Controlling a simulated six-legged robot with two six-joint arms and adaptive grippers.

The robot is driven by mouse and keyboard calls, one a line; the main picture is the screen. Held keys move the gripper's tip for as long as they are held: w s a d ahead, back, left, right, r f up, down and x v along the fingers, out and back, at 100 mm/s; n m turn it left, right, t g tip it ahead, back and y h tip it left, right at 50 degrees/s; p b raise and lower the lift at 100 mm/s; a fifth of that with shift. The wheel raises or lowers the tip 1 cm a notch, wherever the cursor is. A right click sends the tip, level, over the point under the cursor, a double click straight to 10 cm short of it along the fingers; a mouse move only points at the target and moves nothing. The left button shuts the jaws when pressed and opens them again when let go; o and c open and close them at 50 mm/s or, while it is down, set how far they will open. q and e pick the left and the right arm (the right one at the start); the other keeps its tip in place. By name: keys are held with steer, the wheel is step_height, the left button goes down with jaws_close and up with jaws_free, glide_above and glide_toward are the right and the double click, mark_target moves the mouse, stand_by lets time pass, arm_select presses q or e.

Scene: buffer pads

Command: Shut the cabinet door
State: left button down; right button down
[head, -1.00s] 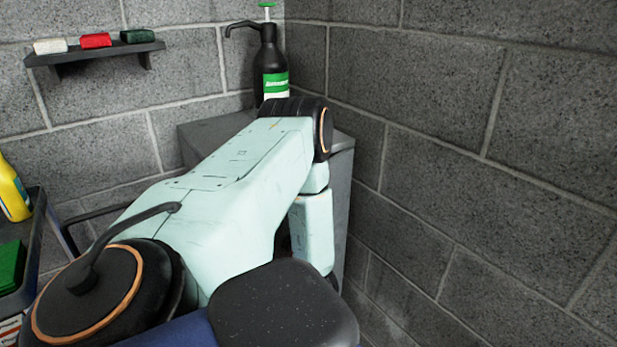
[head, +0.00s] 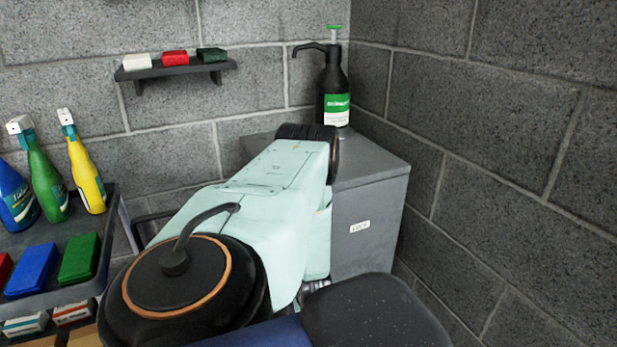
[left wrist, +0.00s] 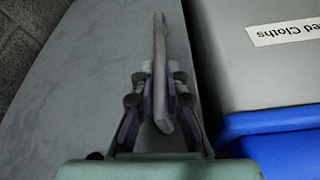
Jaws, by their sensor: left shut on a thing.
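The grey cabinet (head: 378,190) stands in the corner, its top and a labelled front-facing panel showing in the head view. My left arm covers its left part, so I cannot tell there how far the door is open. In the left wrist view, my left gripper (left wrist: 158,112) is shut on a grey bar-like handle (left wrist: 159,45), which runs between its fingers. A flat grey panel (left wrist: 85,75) lies beside the handle; it looks like the cabinet door. My left gripper is mostly hidden in the head view. My right gripper is not in view.
A black pump bottle (head: 334,90) stands on the cabinet. A cart (head: 85,243) with spray bottles and coloured blocks is at left. A wall shelf (head: 175,71) holds small blocks. The wrist view shows a grey-and-blue bin (left wrist: 270,75) close at right.

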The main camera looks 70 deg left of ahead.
arm_select(q)
steer(key=shift+s+a, duration=0.15)
steer(key=shift+a, duration=0.15)
steer(key=c, duration=1.4)
jaws_free()
steer(key=shift+o, duration=0.2)
steer(key=shift+d, duration=0.1)
steer(key=shift+r, duration=0.15)
steer(key=s+d+r, duration=0.2)
steer(key=d+r, duration=0.2)
steer(key=d, duration=0.9)
steer(key=shift+d+r, duration=0.15)
steer(key=shift+d, duration=0.2)
